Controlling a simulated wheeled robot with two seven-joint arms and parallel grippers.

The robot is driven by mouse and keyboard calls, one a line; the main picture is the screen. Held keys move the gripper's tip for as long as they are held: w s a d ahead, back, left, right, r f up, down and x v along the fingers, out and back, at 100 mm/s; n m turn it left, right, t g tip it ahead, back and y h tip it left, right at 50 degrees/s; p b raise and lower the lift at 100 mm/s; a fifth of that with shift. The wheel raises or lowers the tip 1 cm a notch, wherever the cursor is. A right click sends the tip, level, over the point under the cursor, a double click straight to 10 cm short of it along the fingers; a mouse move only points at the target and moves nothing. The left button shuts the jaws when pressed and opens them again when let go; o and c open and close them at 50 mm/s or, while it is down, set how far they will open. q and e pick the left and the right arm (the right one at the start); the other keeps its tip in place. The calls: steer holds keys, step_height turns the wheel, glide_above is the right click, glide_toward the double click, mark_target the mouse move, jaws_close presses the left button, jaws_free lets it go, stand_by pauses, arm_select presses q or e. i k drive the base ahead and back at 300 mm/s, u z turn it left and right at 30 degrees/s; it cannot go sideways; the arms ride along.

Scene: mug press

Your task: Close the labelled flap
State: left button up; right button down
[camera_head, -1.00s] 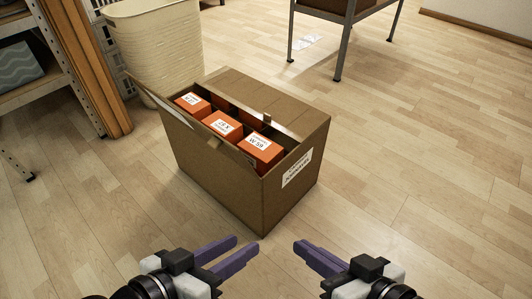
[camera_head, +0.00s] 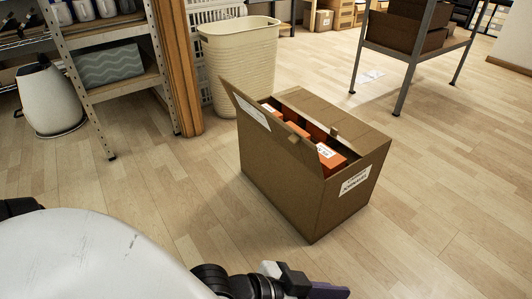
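The open brown cardboard box (camera_head: 290,190) stands on the floor right of centre. Its near-left flap stands raised and tilted, with a white label (camera_head: 252,111) on its inner face. The opposite flap (camera_head: 335,110) lies flat over the far side of the top. Orange cartons (camera_head: 329,157) show in the gap between the flaps, partly hidden by the raised flap. My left gripper (camera_head: 325,290) is at the bottom edge, in front of the box and apart from it. Its purple fingers are partly cut off, so their opening is unclear. My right gripper is out of view.
A cream basket (camera_head: 240,65) stands close behind the box. A shelf unit (camera_head: 110,75) with a wooden post is at the left, and a white bin (camera_head: 48,100) beside it. A metal rack (camera_head: 412,60) stands at back right. Floor right of the box is clear.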

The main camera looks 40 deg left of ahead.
mark_target(305, 151)
steer(key=k, duration=0.45)
steer(key=u, duration=1.8)
steer(key=i, duration=0.5)
steer(key=u, duration=0.05)
